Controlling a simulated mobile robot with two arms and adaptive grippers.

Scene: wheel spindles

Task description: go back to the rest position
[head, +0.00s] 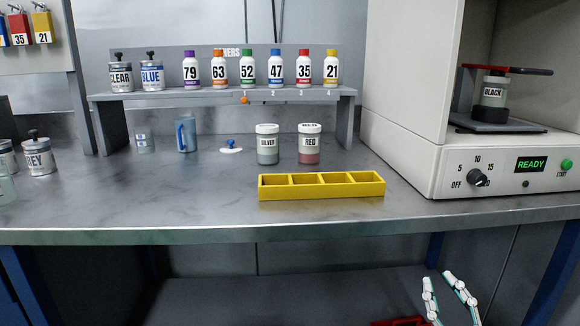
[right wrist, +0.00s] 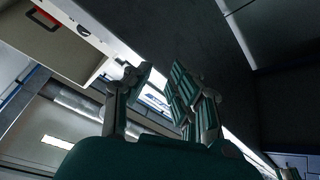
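My right gripper (head: 439,278) is low at the bottom right of the head view, in front of and below the table's front edge. Its two fingers stand apart with nothing between them. In the right wrist view the gripper (right wrist: 160,78) also shows its fingers apart and empty. My left gripper is in neither view.
The grey table (head: 150,215) holds a yellow four-slot tray (head: 321,193), a silver jar (head: 267,148) and a red jar (head: 309,148). A shelf (head: 220,95) carries several numbered bottles. A white machine (head: 400,150) reading READY stands right. A red object (head: 400,322) lies below.

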